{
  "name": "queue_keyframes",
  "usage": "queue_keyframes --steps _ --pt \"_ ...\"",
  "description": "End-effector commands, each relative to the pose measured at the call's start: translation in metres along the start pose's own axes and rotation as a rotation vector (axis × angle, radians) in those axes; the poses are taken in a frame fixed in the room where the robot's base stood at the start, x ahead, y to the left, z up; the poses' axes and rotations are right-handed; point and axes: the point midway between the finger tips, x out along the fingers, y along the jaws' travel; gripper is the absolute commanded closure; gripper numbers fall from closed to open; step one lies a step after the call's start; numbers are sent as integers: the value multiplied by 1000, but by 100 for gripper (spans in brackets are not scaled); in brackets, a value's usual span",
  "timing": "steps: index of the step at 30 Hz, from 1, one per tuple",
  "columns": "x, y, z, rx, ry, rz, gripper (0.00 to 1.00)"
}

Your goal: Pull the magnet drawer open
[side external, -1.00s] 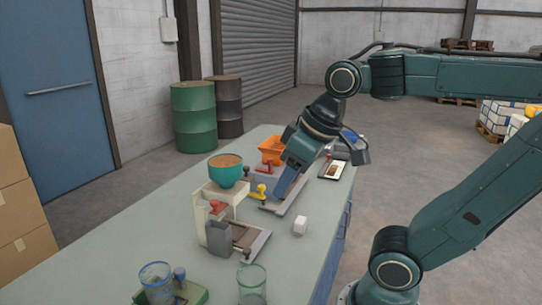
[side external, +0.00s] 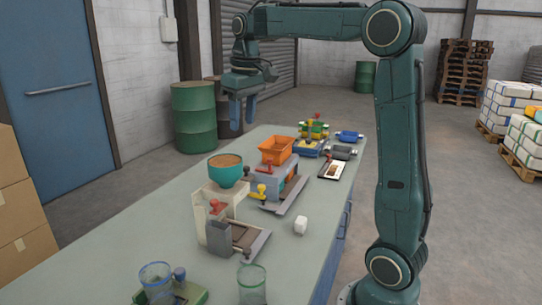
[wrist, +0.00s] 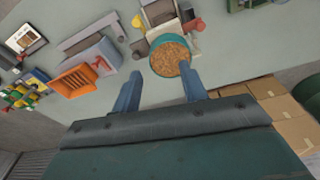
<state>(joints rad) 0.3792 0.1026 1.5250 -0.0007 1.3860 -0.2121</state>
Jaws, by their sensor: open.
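My gripper (side external: 246,120) is open and empty, with its blue fingers pointing down, high above the far left edge of the table. In the wrist view the two fingers (wrist: 160,82) stand apart, with the teal bowl of grain (wrist: 170,66) beyond and between them. The cream machine (side external: 211,195) carries this bowl (side external: 225,177) and has red and yellow knobs. Behind it, a blue-grey unit (side external: 290,178) stands with an orange hopper (side external: 277,150) and a long grey tray (side external: 289,203) in front. I cannot tell which part is the magnet drawer. No knob is touched.
Two glass jars (side external: 252,285) stand at the near end. A small tray with a brown patch (side external: 331,169) and several coloured parts (side external: 313,130) sit at the far end. Green drums (side external: 194,120) stand behind the table.

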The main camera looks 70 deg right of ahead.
Motion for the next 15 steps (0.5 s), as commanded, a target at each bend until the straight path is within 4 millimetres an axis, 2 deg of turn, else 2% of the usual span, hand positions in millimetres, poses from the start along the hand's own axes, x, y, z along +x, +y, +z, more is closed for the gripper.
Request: queue_keyframes --steps 6,10,15 --pt "16 42 -34 35 -69 -9 57" --pt "25 61 -46 48 -100 -16 57" --pt "32 75 -53 57 -122 -22 57"
